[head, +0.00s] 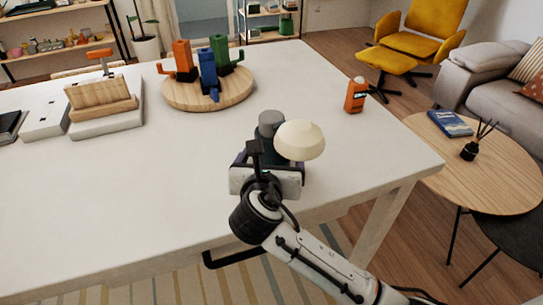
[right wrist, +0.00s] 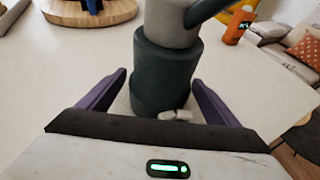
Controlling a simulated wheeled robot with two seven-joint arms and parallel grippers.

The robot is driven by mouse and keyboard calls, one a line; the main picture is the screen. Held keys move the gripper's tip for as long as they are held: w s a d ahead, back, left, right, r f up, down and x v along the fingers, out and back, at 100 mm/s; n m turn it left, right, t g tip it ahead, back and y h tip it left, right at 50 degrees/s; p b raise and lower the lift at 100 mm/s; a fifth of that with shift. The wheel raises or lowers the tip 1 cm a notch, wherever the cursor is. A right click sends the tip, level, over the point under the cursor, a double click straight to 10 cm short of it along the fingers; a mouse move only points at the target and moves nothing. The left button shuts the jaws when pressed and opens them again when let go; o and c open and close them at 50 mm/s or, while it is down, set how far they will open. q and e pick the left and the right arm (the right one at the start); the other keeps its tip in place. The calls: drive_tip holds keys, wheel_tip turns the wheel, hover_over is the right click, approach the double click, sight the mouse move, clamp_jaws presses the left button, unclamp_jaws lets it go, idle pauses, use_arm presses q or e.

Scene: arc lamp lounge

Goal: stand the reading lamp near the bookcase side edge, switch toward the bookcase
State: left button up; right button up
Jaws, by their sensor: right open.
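The reading lamp stands upright on the white table (head: 150,150), near its front right part. Its cream shade (head: 300,140) and grey top (head: 270,119) show in the head view. In the right wrist view its dark round body (right wrist: 163,70) fills the middle, with a small pale knob, possibly the switch (right wrist: 176,115), low on the side toward me. My right gripper (head: 262,160) is open, with its purple fingers (right wrist: 155,95) on either side of the lamp's lower body and visible gaps. The lamp's foot is partly hidden by the gripper. My left gripper is out of view.
A round wooden board (head: 185,95) with orange, blue and green figures stands behind. An orange device (head: 355,96) stands at the right back. Wooden and white blocks (head: 105,105) sit at the left. Shelves (head: 60,45) stand beyond the table. The front left tabletop is clear.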

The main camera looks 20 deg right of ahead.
drive_tip(key=shift+r, duration=0.15)
drive_tip(key=v, duration=1.2)
drive_tip(key=shift+p, duration=0.4)
